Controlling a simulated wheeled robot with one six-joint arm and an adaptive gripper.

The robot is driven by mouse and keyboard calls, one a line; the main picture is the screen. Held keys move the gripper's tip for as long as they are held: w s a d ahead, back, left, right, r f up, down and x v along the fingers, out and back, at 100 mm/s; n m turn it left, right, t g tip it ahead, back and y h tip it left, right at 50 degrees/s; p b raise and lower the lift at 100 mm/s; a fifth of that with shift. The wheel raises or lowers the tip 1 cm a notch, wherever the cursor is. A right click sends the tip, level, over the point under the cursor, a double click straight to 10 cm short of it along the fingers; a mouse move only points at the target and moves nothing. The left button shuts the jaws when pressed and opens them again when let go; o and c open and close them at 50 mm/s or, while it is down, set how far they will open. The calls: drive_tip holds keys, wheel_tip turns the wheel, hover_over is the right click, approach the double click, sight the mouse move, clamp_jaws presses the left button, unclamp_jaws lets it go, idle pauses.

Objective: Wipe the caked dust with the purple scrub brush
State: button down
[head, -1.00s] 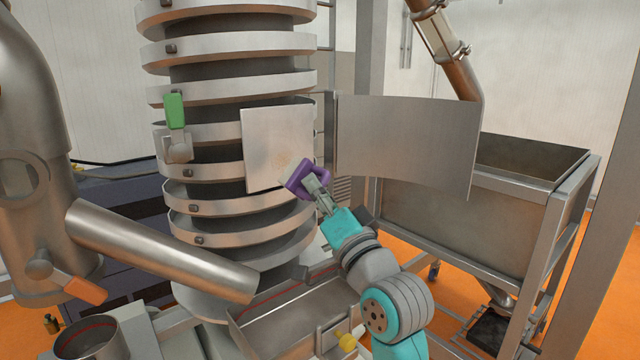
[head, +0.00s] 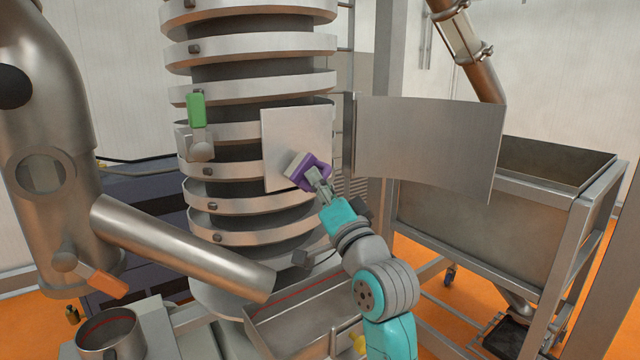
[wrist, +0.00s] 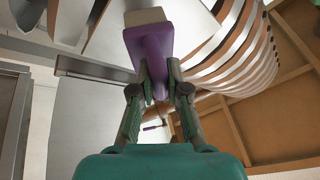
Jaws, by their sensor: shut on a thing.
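The purple scrub brush (head: 313,171) is held in my gripper (head: 322,187), with its pale bristle side against or just in front of a flat metal panel (head: 283,135) on the spiral tower; I cannot tell if it touches. In the wrist view the brush (wrist: 150,50) stands between the two fingers of my gripper (wrist: 158,92), which are shut on its handle. No tan dust patch shows on the visible part of the panel; the area behind the brush is hidden.
A curved open metal door (head: 430,145) stands right of the panel. A green-handled valve (head: 197,110) is on the tower's left. A slanted pipe (head: 185,245) with an orange handle (head: 98,281) is at lower left. A large hopper (head: 490,215) stands at right.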

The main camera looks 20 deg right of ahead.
drive_tip(key=shift+w+a, duration=0.3)
drive_tip(key=shift+w, duration=0.65)
idle(0.6)
drive_tip(key=shift+d, duration=0.1)
drive_tip(key=d, duration=0.2)
drive_tip(key=w+d, duration=0.1)
drive_tip(key=shift+d, duration=0.35)
drive_tip(key=shift+w, duration=0.15)
drive_tip(key=shift+a, duration=0.15)
drive_tip(key=shift+s+a, duration=0.25)
drive_tip(key=shift+a, duration=0.7)
drive_tip(key=shift+s+a, duration=0.2)
drive_tip(key=shift+a, duration=0.75)
drive_tip(key=shift+f, duration=0.1)
